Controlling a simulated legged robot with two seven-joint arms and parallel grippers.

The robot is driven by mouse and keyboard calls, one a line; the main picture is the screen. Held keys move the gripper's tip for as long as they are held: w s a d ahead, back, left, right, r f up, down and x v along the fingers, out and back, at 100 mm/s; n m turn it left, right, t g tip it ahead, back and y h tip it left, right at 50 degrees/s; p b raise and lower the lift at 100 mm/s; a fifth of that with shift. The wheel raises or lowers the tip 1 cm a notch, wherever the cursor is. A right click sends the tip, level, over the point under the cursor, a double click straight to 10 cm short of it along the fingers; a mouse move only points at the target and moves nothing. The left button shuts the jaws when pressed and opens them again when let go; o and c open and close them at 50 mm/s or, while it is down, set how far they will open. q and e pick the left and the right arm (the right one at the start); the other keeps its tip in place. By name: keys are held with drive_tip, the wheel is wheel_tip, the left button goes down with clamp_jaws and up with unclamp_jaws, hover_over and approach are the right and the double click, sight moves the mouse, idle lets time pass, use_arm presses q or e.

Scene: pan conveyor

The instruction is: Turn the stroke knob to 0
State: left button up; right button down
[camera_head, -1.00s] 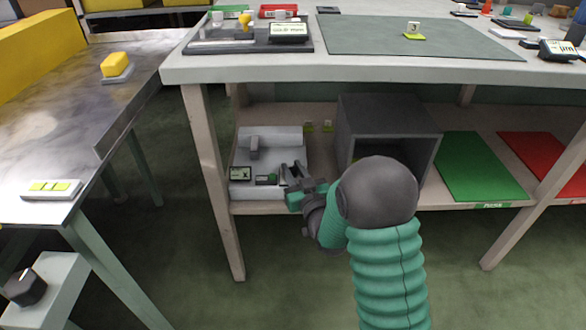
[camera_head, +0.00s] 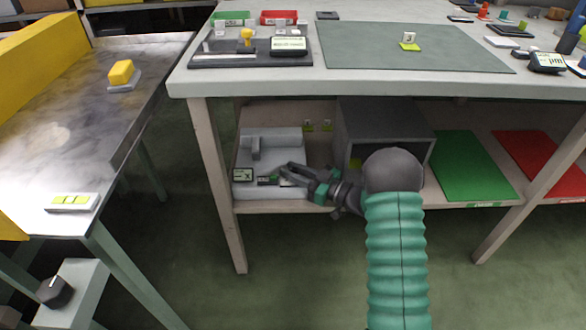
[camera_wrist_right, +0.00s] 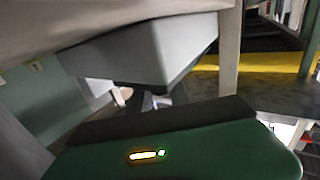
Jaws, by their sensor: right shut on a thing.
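A light grey device (camera_head: 272,146) stands on the lower shelf under the bench, with a small display (camera_head: 243,174) at its front left. My right gripper (camera_head: 286,174) is at the front right of this device, its dark fingers pointing left, and is shut on a small part there. That part is hidden by the fingers; it may be the stroke knob, but no scale or pointer can be read. The wrist view shows the underside of a grey body (camera_wrist_right: 150,50), with the fingers (camera_wrist_right: 165,98) close to it. My left gripper is not in view.
A dark grey open box (camera_head: 385,125) stands just right of the device. Green (camera_head: 465,165) and red (camera_head: 545,160) mats lie farther right. A wooden table leg (camera_head: 215,180) stands left of the device. A black knob (camera_head: 55,291) sits on a grey stand at lower left.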

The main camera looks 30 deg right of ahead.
drive_tip(key=shift+d, duration=0.1)
idle(0.3)
drive_tip(key=c, duration=1.2)
unclamp_jaws()
drive_tip(key=shift+s+d+r+p, duration=0.1)
drive_tip(key=shift+s+d+p, duration=0.05)
drive_tip(key=shift+s+p, duration=0.15)
drive_tip(key=p+v, duration=0.7)
drive_tip(key=v, duration=0.9)
drive_tip(key=shift+d, duration=0.15)
drive_tip(key=shift+c, duration=0.4)
